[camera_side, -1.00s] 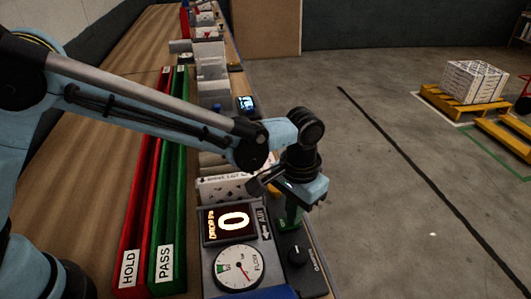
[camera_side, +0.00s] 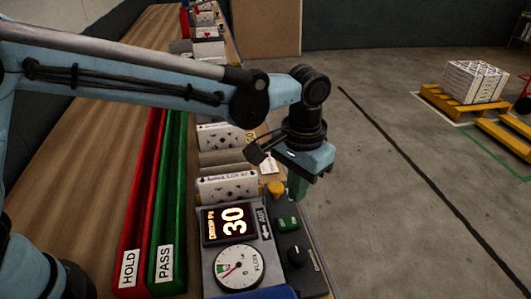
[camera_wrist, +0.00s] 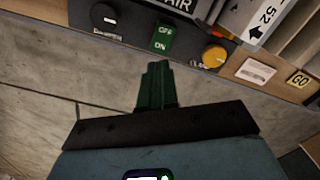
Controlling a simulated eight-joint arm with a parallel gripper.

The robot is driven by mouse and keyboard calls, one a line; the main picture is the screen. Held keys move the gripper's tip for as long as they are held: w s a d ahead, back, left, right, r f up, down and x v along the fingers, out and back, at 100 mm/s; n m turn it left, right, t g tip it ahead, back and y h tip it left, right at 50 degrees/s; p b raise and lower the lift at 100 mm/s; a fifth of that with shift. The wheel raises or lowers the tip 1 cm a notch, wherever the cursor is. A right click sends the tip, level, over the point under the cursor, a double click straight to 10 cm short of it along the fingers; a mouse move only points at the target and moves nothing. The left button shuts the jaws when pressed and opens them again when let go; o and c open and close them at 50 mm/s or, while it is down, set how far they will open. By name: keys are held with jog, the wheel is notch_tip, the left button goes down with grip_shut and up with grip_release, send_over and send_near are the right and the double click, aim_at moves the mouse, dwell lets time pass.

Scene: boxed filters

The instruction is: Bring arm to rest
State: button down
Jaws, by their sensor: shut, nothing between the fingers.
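My gripper (camera_side: 298,190) is shut and empty, with its green fingers pressed together and pointing down. It hangs above the right edge of the bench, close to the green OFF/ON switch (camera_side: 288,223) and apart from it. In the wrist view, the closed fingers (camera_wrist: 156,70) show over the floor, with the switch (camera_wrist: 161,38) just beyond their tips. The display (camera_side: 229,223) reads 30. A round flow gauge (camera_side: 238,267) sits below it. A boxed filter (camera_side: 228,187) lies behind the display.
A black knob (camera_side: 297,255) and an amber button (camera_side: 275,188) flank the switch. The red HOLD trough (camera_side: 127,255) and green PASS trough (camera_side: 166,240) run along the bench (camera_side: 92,180). Open floor (camera_side: 385,215) lies right. A pallet with boxes (camera_side: 474,80) stands far off.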

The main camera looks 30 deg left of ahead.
jog(key=shift+r, duration=0.15)
jog(key=s+a+r+n+t+h, duration=0.1)
jog(key=a+r+t, duration=0.15)
jog(key=a, duration=0.45)
jog(key=s+a+r+n+t, duration=0.15)
jog(key=a+r, duration=0.25)
jog(key=a, duration=0.4)
jog(key=s+a+f+t+y, duration=0.1)
jog(key=s+a+f+t, duration=0.1)
jog(key=s+a, duration=0.5)
jog(key=a+t, duration=0.1)
jog(key=a, duration=0.2)
jog(key=shift+s+a+f, duration=0.2)
jog(key=shift+s+a, duration=0.15)
jog(key=shift+n, duration=0.25)
